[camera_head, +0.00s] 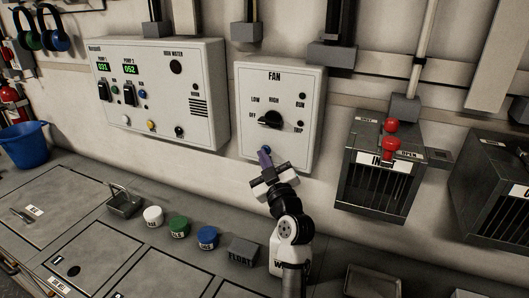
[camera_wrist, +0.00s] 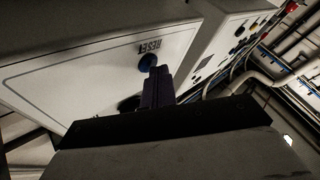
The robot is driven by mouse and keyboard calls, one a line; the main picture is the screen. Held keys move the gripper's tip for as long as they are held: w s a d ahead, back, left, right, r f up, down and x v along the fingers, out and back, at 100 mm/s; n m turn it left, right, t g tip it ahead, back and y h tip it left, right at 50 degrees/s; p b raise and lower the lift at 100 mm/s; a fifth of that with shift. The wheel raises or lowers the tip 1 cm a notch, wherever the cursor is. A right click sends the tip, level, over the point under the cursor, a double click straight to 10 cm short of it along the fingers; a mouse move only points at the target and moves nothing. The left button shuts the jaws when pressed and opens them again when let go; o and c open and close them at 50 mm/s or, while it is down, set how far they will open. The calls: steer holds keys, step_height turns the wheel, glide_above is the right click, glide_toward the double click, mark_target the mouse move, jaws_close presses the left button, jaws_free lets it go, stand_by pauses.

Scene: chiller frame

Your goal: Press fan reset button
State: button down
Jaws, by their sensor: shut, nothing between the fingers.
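The fan panel (camera_head: 312,118) is a pale box on the wall, marked FAN, with a black rotary knob (camera_head: 270,119) marked OFF, LOW and HIGH. The reset button (camera_wrist: 148,61) is a round blue button next to the word RESET in the wrist view. In the head view its spot is mostly hidden at my fingertips. My gripper (camera_head: 265,160) is shut and empty, with its purple fingers pointing at the panel's lower left. In the wrist view my fingertips (camera_wrist: 158,72) are right at the button and overlap its edge. I cannot tell whether they touch it.
The pump panel (camera_head: 215,85) is on the wall to the left. A dark cage box (camera_head: 355,180) with red knobs (camera_head: 391,144) is to the right. White, green and blue caps (camera_head: 207,237) and a grey FLOAT block (camera_head: 242,252) stand on the counter below my gripper.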

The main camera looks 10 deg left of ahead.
steer(key=shift+s, duration=0.1)
steer(key=shift+s+a, duration=0.15)
steer(key=shift+s, duration=0.6)
steer(key=shift+s, duration=0.15)
steer(key=shift+s+a, duration=0.25)
steer(key=shift+s, duration=0.95)
steer(key=shift+s+a, duration=0.25)
steer(key=shift+s, duration=0.9)
